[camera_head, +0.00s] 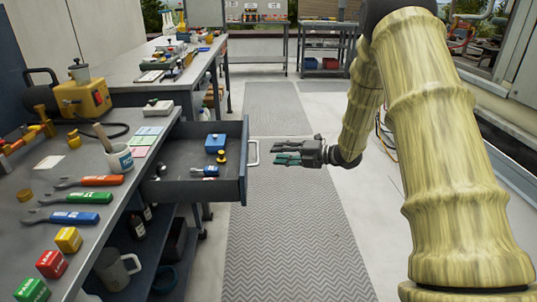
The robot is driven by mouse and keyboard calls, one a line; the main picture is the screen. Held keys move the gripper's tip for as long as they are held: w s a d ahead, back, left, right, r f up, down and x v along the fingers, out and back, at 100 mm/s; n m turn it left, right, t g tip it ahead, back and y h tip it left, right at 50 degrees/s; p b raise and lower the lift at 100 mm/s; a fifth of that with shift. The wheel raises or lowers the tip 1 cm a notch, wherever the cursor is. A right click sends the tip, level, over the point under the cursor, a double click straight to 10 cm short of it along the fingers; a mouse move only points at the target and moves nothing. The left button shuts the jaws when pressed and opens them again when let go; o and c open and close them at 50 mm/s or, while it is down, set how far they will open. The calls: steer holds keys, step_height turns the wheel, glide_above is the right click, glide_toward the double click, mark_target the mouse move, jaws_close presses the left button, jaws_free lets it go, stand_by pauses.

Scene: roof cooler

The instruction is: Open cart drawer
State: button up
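The cart drawer (177,189) is pulled out from the left cart, and its inside shows from above. Its dark front panel (244,165) carries a light bar handle (253,153) on the right side. A blue box, a small yellow item and a blue-handled item lie in the drawer. My gripper (279,152) is to the right of the handle, with a small gap between them. Its dark fingers with teal pads point left toward the handle, are parted, and hold nothing.
The cart top (98,212) holds a mug (119,159), wrenches (85,182), coloured blocks (68,240) and a yellow device (82,98). A second bench (128,88) stands behind. The grey floor mat (290,230) is clear. Shelves stand at the back.

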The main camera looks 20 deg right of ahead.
steer(key=shift+v, duration=2.3)
steer(key=s+a+f+m+h, duration=0.25)
steer(key=f+m, duration=0.25)
steer(key=f, duration=0.3)
steer(key=s+a+f+m+g+h, duration=0.1)
steer(key=s+a+f+m+h, duration=0.25)
steer(key=f, duration=0.55)
steer(key=s+a+f+m, duration=0.35)
steer(key=f+m, duration=0.25)
steer(key=f, duration=0.2)
steer(key=s+a+f+m+g+h, duration=0.25)
steer(key=s+a+f+m, duration=0.35)
steer(key=s, duration=0.5)
steer(key=s+a+f+m+g+h, duration=0.2)
steer(key=s+f+m+g, duration=0.2)
steer(key=s+f, duration=0.6)
steer(key=s+a+m+g, duration=0.2)
steer(key=s+m+g, duration=0.2)
steer(key=s, duration=1.2)
step_height(320, 180, up, 24)
steer(key=p, duration=2.4)
steer(key=shift+s+f+h, duration=0.2)
steer(key=shift+s+h, duration=0.1)
steer(key=shift+h, duration=0.05)
